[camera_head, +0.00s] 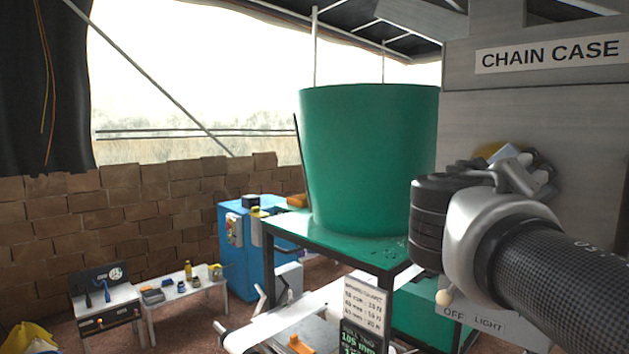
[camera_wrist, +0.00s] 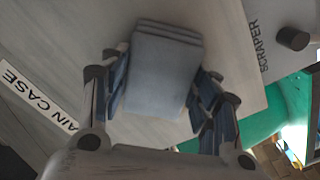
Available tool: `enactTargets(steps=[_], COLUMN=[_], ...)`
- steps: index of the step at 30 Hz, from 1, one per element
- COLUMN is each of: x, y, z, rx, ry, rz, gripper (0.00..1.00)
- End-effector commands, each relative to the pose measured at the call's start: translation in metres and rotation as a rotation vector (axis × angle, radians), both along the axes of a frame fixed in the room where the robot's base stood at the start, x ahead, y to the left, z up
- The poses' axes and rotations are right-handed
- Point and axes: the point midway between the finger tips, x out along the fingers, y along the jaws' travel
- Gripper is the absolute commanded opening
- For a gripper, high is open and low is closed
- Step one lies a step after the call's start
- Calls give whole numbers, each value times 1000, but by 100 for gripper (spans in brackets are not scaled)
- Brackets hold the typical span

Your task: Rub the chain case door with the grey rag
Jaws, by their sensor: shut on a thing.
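The chain case door (camera_head: 590,140) is a grey panel at the right in the head view, under a "CHAIN CASE" label (camera_head: 550,54). A dark yellowish smudge (camera_head: 490,150) shows on it beside my gripper. My gripper (camera_head: 535,170) is in front of the panel. In the wrist view, my gripper (camera_wrist: 163,95) is shut on the folded grey rag (camera_wrist: 163,70), with a finger on each side. The panel (camera_wrist: 70,40) fills much of the wrist view behind the rag. I cannot tell whether the rag touches it.
A large green tub (camera_head: 370,150) stands left of the panel on a green table (camera_head: 290,228). A blue cabinet (camera_head: 235,255) and a low bench with small items (camera_head: 185,290) stand further left.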

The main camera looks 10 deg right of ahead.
Motion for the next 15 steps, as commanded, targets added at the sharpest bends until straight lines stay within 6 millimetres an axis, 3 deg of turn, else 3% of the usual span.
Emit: enactTargets(steps=[15], x=[-29], y=[-25], z=[0], rx=[0], ry=[-1], rz=[-4], gripper=[37])
